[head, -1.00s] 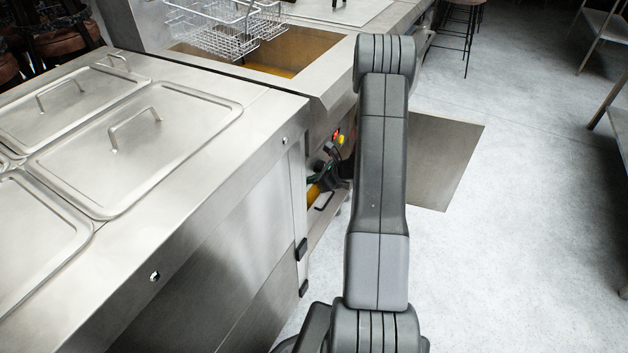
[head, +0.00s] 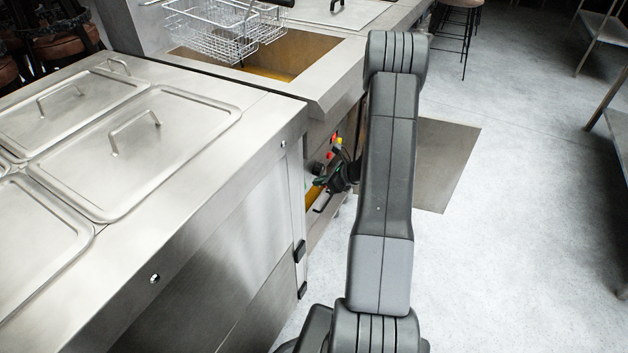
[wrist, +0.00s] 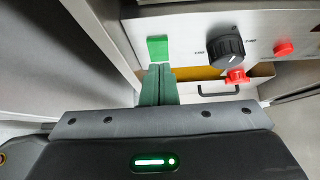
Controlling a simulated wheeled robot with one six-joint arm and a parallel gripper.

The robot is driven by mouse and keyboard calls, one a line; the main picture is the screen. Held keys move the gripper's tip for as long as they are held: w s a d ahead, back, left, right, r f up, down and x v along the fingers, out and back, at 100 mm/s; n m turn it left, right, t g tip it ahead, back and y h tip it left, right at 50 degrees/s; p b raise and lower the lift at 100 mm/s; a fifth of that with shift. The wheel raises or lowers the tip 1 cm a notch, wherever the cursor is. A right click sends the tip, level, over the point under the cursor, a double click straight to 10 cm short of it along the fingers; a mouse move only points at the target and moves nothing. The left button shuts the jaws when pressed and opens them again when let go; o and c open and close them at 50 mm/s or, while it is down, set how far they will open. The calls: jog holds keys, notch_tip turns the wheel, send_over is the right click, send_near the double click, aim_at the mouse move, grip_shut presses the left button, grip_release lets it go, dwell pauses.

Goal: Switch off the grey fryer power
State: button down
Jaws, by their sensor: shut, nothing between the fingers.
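The grey fryer (head: 335,95) stands beyond the steel counter, with wire baskets over its oil well. Its front panel (wrist: 190,25) fills the upper part of the wrist view. On it are a green square switch (wrist: 157,48), a black dial (wrist: 226,48) with markings, and a red round button (wrist: 284,48). A small red part (wrist: 236,77) sits below the dial. My gripper (wrist: 158,72) is shut and empty, its green-grey fingertips just below the green square. I cannot tell whether they touch the panel. In the head view my gripper (head: 326,180) is at the panel, partly hidden by my arm.
A steel counter with lidded pans (head: 140,150) stands at the left, close to my arm. A handle (wrist: 218,92) shows below the panel.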

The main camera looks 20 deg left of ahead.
jog(key=w+a+r+p+v, duration=0.1)
jog(key=v, duration=0.9)
jog(key=shift+s+r, duration=0.4)
jog(key=s+d+f+b+x, duration=0.1)
jog(key=f+x, duration=0.1)
jog(key=x, duration=0.9)
jog(key=shift+d+r, duration=0.15)
jog(key=shift+d, duration=0.8)
jog(key=shift+d+r, duration=0.2)
jog(key=shift+d, duration=0.75)
jog(key=shift+d+r, duration=0.15)
jog(key=shift+d, duration=0.8)
